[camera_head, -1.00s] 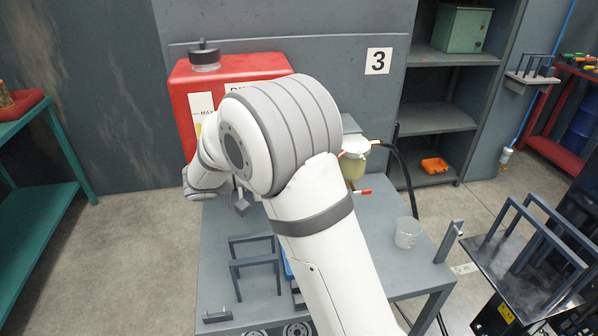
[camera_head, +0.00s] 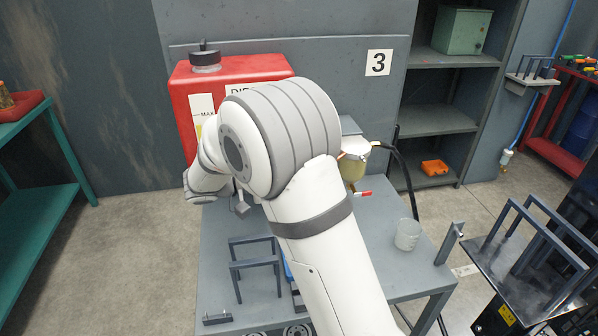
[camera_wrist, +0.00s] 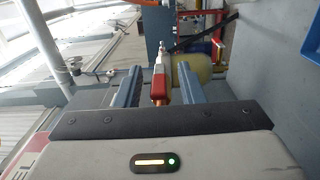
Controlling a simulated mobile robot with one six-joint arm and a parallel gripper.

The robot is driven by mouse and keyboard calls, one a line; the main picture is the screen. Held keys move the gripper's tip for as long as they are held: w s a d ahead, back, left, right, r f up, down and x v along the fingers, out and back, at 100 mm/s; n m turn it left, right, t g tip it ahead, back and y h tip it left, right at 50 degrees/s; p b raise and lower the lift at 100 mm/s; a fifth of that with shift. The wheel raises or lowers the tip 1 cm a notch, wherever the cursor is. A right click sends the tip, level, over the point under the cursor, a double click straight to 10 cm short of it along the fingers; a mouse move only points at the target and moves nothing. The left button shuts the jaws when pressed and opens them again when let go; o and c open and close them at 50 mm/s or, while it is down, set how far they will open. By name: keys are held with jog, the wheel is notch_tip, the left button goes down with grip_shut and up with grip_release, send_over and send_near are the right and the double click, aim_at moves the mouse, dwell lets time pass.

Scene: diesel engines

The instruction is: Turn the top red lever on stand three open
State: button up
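In the wrist view my gripper (camera_wrist: 158,76) is open, its two blue-grey fingers apart. A red lever piece (camera_wrist: 159,86) with a pale metal part beyond it shows between the fingers, with a gap on each side. I cannot tell from this view how far it lies in depth. In the head view my arm hides the gripper's fingers and most of the valve area. A red-tipped lever (camera_head: 362,192) shows right of my arm, below the yellowish filter bowl (camera_head: 352,170). The top lever cannot be told apart there. The number 3 sign (camera_head: 379,62) is on the panel behind.
A red diesel tank (camera_head: 185,90) stands behind my arm at the left. The grey stand table (camera_head: 375,240) carries a clear cup (camera_head: 407,234) and a dark frame (camera_head: 255,262). A black hose (camera_head: 405,165) bends down at the right. Grey shelves (camera_head: 435,120) stand behind.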

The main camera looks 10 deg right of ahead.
jog(key=a+p, duration=0.1)
jog(key=a, duration=0.7)
jog(key=shift+f, duration=0.1)
